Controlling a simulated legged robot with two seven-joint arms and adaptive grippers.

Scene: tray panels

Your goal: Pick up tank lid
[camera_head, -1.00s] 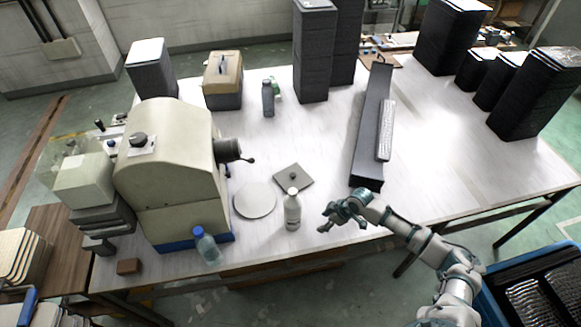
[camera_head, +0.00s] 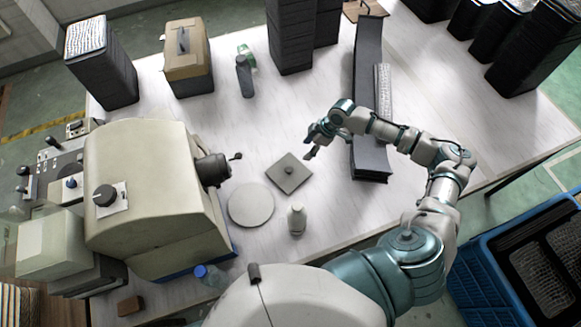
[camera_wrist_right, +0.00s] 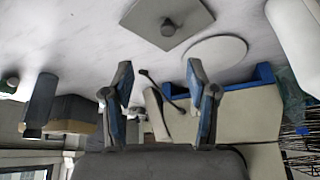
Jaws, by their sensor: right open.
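The tank lid is a grey square plate (camera_head: 289,173) with a small round knob in its middle. It lies flat on the white table, left of and below my right gripper in the head view. It also shows at the top of the right wrist view (camera_wrist_right: 167,22). My right gripper (camera_head: 312,146) is open and empty, above the table just beyond the plate's upper right corner. Its two spread fingers (camera_wrist_right: 160,85) show in the right wrist view, with nothing between them. My left gripper is not in view.
A round grey disc (camera_head: 251,204) lies beside the plate. A white bottle (camera_head: 297,219) stands below it. A large beige machine (camera_head: 155,190) stands left. A long dark stack (camera_head: 368,100) lies right of the gripper. A blue crate (camera_head: 490,262) is at lower right.

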